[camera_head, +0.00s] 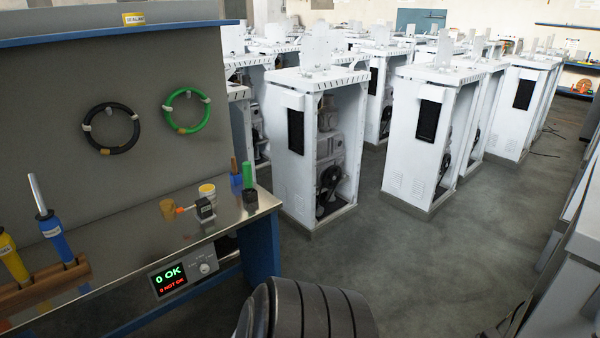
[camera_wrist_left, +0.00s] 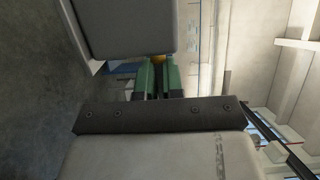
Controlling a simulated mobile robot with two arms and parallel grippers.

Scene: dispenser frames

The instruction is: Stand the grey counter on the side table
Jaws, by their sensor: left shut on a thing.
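A small grey device with a dark face (camera_head: 205,208), possibly the grey counter, stands near the right end of the metal bench top in the head view. A grey box with a lit display (camera_head: 180,275) is at the bench's front edge; I cannot tell which of the two is the counter. My right gripper is out of view. I cannot make out a side table.
White cabinets (camera_head: 292,150) stand behind. Open floor (camera_head: 400,265) lies to the right.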

